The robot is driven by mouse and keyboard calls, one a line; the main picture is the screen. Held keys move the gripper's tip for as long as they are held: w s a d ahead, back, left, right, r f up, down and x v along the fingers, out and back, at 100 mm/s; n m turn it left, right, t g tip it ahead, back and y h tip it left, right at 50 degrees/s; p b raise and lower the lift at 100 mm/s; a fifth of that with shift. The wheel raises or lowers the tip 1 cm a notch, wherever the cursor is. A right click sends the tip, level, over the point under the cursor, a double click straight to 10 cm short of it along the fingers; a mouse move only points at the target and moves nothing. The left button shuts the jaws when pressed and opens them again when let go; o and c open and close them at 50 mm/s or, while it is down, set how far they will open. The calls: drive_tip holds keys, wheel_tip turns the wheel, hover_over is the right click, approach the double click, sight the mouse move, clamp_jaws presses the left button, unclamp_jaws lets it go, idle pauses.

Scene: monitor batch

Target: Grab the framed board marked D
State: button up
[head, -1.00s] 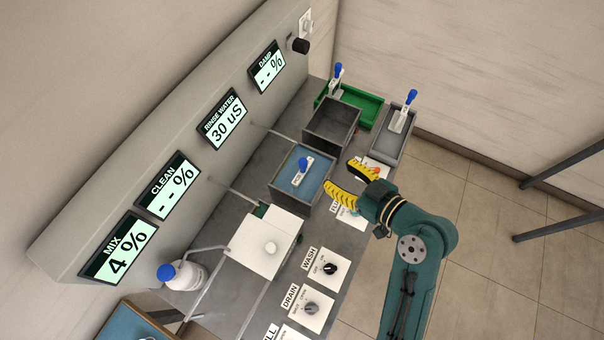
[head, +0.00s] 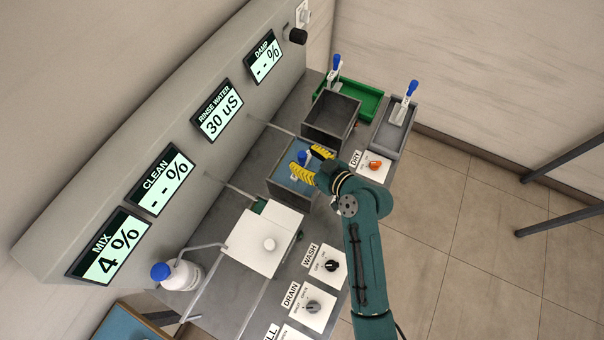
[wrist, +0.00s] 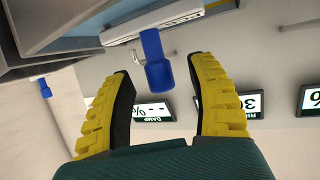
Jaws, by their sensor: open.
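The board with a blue handle (head: 303,157) stands in the blue-floored tank (head: 277,188), partly hidden by my gripper (head: 309,163). In the wrist view its white top edge (wrist: 165,17) and blue handle (wrist: 155,62) show. The handle lies between the fingertips of my open gripper (wrist: 160,70), with gaps on both sides. I cannot read a D on it. Two similar blue-handled boards stand farther back: one at the green tray (head: 334,75), one in the grey tray (head: 402,108). Their markings are also unreadable.
An empty grey tank (head: 331,117) adjoins the blue-floored one. A white-lidded tank (head: 264,240) and a blue-capped bottle (head: 180,274) stand nearer. The sloped display panel (head: 205,75) rises behind.

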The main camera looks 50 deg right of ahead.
drive_tip(key=shift+x, duration=0.75)
drive_tip(key=shift+s, duration=0.1)
clamp_jaws()
drive_tip(key=shift+r, duration=0.15)
